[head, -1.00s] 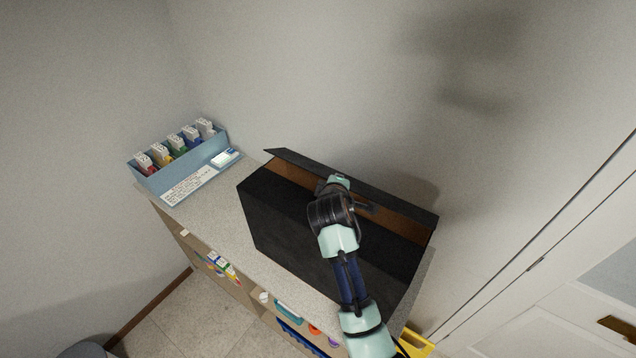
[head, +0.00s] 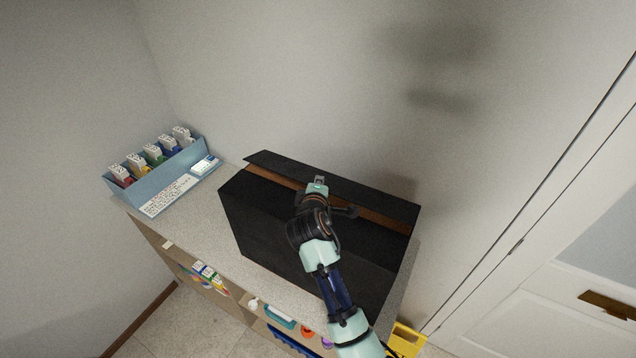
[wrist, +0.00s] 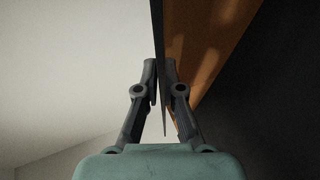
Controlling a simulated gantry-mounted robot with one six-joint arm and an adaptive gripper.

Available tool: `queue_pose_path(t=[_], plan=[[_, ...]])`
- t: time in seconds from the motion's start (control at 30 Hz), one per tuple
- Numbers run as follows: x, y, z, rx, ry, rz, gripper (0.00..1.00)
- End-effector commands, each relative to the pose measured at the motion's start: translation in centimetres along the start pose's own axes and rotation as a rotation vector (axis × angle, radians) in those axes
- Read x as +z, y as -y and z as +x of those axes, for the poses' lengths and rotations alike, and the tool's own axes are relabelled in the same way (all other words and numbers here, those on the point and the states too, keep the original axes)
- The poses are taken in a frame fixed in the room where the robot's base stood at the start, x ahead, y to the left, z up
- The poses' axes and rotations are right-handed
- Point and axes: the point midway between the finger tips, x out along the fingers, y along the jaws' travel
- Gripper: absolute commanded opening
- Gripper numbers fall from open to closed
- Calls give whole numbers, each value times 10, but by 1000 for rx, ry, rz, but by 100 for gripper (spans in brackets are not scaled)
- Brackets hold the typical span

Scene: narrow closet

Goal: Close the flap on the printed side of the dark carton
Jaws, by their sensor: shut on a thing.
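The dark carton (head: 262,222) stands on the shelf unit's top against the wall. Its long flap (head: 382,199) at the wall side is tilted up, leaving a narrow strip of brown interior showing. My gripper (head: 318,183) reaches over the carton to this flap; its fingertips are hidden in the head view. In the wrist view my gripper (wrist: 161,72) has one finger on each side of the flap's thin dark edge (wrist: 157,25), shut on it. The brown inside (wrist: 205,50) shows to the right. No print on the carton is visible.
A blue organiser (head: 150,180) with several coloured packs stands left of the carton on the grey top (head: 203,225). The wall (head: 290,90) is close behind the flap. A yellow item (head: 406,340) lies low at right, near a white cabinet (head: 540,315).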

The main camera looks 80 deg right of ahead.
Motion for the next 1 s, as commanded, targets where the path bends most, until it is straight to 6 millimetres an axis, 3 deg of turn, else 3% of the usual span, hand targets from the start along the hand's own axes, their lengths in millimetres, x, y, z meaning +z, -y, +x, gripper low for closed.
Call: queue_pose_path(t=[0.03,0.1,0.2,1.0], plan=[[1,12,2,-24,3,-1,0],[1,12,2,-24,4,-2,16],[1,11,2,-21,4,-2,29],[-5,5,-2,-15,-5,-5,29]])
